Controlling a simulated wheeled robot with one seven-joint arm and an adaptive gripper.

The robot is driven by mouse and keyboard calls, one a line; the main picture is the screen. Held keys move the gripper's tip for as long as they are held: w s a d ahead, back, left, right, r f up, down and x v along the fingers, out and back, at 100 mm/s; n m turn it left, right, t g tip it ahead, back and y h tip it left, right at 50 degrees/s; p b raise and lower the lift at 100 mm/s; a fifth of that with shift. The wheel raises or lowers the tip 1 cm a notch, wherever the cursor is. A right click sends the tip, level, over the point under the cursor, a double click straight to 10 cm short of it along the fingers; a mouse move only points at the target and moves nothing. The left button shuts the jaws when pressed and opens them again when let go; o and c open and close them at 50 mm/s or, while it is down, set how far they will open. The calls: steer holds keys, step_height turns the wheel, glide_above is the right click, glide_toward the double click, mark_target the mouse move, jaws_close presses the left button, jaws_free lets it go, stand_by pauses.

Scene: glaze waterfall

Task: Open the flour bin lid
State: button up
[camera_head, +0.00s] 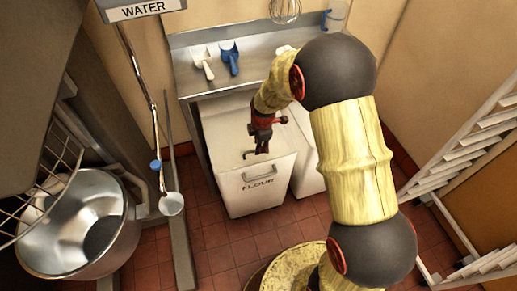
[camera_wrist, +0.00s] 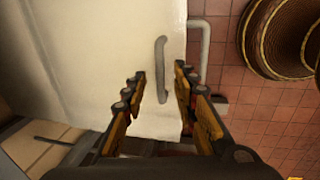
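The white flour bin (camera_head: 244,198), labelled FLOUR, stands on the floor partly under the steel counter. Its sloped lid (camera_head: 222,128) looks closed, and the lid also shows in the wrist view (camera_wrist: 100,50). A thin grey lid handle (camera_wrist: 162,68) lies near the lid's front edge; a second handle (camera_wrist: 198,40) is on the bin's front face. My gripper (camera_head: 262,149) points down over the lid close to the lid handle. In the wrist view the open fingers (camera_wrist: 159,74) appear on either side of the lid handle, with gaps showing. Their exact height above the lid is unclear.
The steel counter (camera_head: 190,86) above holds a white scoop (camera_head: 203,62) and a blue scoop (camera_head: 230,58). A second white bin (camera_head: 306,178) stands right beside the flour bin. A large steel bowl (camera_head: 75,215) is at left, a white rack (camera_head: 462,160) at right. Tiled floor in front is clear.

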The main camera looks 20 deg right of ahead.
steer(key=shift+w+f+b, duration=0.25)
steer(key=shift+f+b, duration=0.05)
steer(key=shift+f, duration=0.95)
steer(key=shift+c, duration=0.9)
jaws_close()
